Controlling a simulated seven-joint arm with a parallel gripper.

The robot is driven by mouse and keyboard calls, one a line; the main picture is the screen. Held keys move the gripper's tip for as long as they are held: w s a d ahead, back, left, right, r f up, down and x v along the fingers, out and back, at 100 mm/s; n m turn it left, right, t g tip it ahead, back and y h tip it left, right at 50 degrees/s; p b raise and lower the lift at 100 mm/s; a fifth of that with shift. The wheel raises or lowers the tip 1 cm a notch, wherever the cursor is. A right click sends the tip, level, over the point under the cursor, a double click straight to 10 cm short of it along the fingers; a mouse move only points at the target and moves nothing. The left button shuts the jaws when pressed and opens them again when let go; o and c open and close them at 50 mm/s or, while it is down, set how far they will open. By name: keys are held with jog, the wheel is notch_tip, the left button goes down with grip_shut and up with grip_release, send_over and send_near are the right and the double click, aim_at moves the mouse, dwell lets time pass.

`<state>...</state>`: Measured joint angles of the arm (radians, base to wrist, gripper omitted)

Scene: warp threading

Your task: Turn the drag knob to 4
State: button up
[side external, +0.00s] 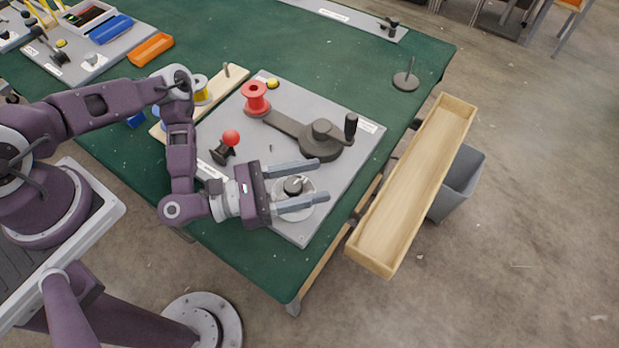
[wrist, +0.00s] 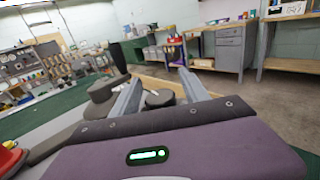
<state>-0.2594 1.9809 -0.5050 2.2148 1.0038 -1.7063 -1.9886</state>
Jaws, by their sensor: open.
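The drag knob (side external: 293,186) is a small dark knob on a round pale dial near the front corner of the grey plate. In the wrist view the knob (wrist: 160,98) shows as a dark round cap between the fingers. My gripper (side external: 307,183) is open, its two grey fingers reaching either side of the knob, seemingly without gripping it. In the wrist view my gripper (wrist: 158,78) also shows its fingers apart. The dial's numbers and the knob's setting are too small to read.
The grey plate (side external: 352,160) also carries a dark crank (side external: 322,138), a red spool (side external: 255,98) and a red-ball lever (side external: 231,138). A long wooden tray (side external: 412,190) stands beyond the table's right edge, with a grey bin (side external: 462,180) behind it.

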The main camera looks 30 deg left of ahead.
grip_shut()
jog(key=shift+d+r+m+g+h, duration=0.15)
jog(key=shift+d+m+g+h, duration=0.05)
jog(key=shift+m+g+h, duration=1)
jog(key=shift+s+d+m+g+h, duration=0.15)
jog(key=shift+s+m+g+h, duration=0.1)
jog(key=shift+m+g+h, duration=0.45)
jog(key=shift+s+d+m+g+h, duration=0.1)
jog(key=shift+s+m+g+h, duration=0.2)
jog(key=shift+g, duration=0.7)
jog(key=shift+w, duration=0.1)
grip_release()
notch_tip(320, 180, up, 10)
